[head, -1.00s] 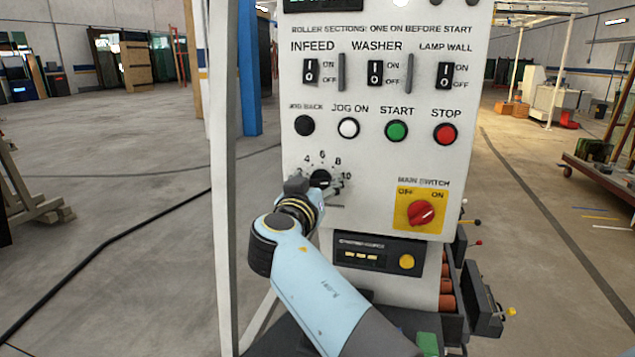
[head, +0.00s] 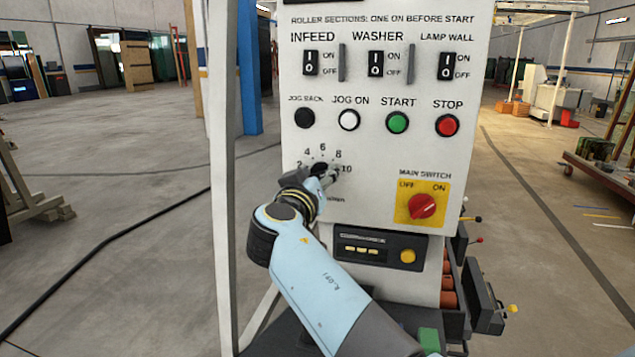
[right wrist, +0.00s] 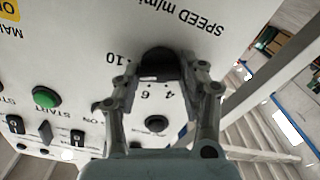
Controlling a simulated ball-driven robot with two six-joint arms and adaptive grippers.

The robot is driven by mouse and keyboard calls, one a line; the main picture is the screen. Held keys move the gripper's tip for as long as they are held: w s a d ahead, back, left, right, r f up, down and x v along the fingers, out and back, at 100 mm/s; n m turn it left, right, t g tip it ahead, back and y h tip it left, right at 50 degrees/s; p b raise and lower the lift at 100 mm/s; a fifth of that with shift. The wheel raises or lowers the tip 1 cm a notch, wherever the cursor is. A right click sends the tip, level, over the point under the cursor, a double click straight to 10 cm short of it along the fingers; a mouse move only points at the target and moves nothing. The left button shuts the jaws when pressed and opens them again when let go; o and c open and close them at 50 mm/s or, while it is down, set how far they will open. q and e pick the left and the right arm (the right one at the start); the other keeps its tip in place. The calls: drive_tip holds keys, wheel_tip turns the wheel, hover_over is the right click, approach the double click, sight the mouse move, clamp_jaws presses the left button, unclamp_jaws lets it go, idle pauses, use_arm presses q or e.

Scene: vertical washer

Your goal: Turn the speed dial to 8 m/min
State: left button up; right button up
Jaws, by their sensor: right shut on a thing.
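My right gripper (right wrist: 160,80) is shut on the dial, one finger on each side. In the head view my right gripper (head: 323,173) covers most of the dial. The scale marks 2, 4, 6, 8 and 10 show around it there. The 8 (head: 338,154) is at its upper right. I cannot tell where the dial's pointer stands. My left gripper is not in view.
Above the dial are the black, white, green START (head: 397,122) and red STOP (head: 447,125) buttons, with rocker switches higher up. The red main switch (head: 422,206) is to the right. A pale post (head: 222,180) stands close on the left of the panel.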

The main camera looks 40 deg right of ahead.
sight(321, 122)
drive_tip(key=n+b, duration=0.1)
drive_tip(key=n, duration=0.4)
drive_tip(key=shift+n, duration=0.3)
idle(0.4)
drive_tip(key=o, duration=1.2)
drive_tip(key=shift+a, duration=0.1)
drive_tip(key=shift+c, duration=0.2)
drive_tip(key=shift+r, duration=0.15)
wheel_tip(321, 122, up, 10)
drive_tip(key=shift+s+f, duration=0.1)
drive_tip(key=shift+f, duration=0.15)
drive_tip(key=shift+w+r, duration=0.15)
drive_tip(key=shift+w, duration=0.05)
